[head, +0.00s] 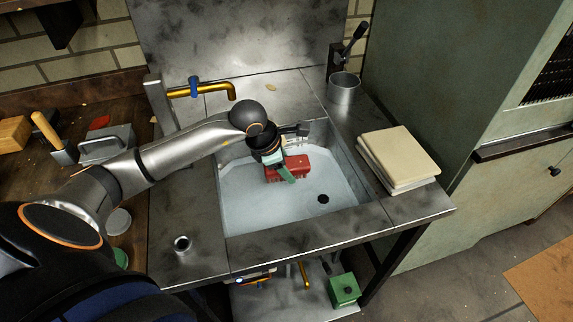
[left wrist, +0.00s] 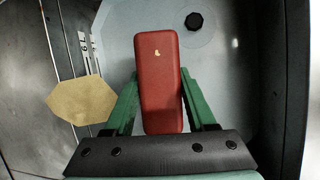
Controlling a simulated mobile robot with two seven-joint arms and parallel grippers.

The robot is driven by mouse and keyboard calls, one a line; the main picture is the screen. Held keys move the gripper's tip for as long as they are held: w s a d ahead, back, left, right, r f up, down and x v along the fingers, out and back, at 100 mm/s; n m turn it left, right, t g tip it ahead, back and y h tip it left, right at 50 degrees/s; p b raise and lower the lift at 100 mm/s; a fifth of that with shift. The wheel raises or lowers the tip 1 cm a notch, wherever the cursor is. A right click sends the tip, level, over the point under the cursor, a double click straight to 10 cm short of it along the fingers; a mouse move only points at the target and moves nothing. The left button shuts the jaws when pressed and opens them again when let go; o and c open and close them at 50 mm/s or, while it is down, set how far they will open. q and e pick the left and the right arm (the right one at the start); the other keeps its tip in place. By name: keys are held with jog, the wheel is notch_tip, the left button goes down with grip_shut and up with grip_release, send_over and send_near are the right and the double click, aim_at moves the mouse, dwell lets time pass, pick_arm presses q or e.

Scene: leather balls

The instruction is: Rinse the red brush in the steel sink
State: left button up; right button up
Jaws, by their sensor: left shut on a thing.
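The red brush (head: 289,168) is a red block, seen inside the steel sink (head: 335,219) in the head view. It also shows in the left wrist view (left wrist: 160,75), between two green fingers. My left gripper (head: 280,172) is shut on it and holds it within the basin. The basin floor looks pale blue, with a dark round drain (head: 323,199) toward the front right. A brass tap (head: 205,90) with a blue part stands behind the sink at the left. The brush's underside is hidden. My right gripper is not in view.
Pale stacked pads (head: 398,156) lie on the counter right of the sink. A metal cup (head: 343,88) holding a dark tool stands behind them. A wooden bench (head: 75,160) with tools is at the left, and a green cabinet (head: 455,130) at the right.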

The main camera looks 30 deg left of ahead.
pick_arm(q)
notch_tip(320, 180, down, 2)
jog(key=shift+f+b, duration=0.1)
jog(key=shift+b, duration=0.6)
jog(key=shift+f+b, duration=0.4)
jog(key=shift+f, duration=0.05)
jog(key=shift+f+b, duration=0.7)
jog(key=shift+f, duration=0.1)
jog(key=shift+f+b, duration=0.6)
jog(key=shift+f, duration=0.05)
jog(key=shift+f+b, duration=0.4)
jog(key=shift+f, duration=0.1)
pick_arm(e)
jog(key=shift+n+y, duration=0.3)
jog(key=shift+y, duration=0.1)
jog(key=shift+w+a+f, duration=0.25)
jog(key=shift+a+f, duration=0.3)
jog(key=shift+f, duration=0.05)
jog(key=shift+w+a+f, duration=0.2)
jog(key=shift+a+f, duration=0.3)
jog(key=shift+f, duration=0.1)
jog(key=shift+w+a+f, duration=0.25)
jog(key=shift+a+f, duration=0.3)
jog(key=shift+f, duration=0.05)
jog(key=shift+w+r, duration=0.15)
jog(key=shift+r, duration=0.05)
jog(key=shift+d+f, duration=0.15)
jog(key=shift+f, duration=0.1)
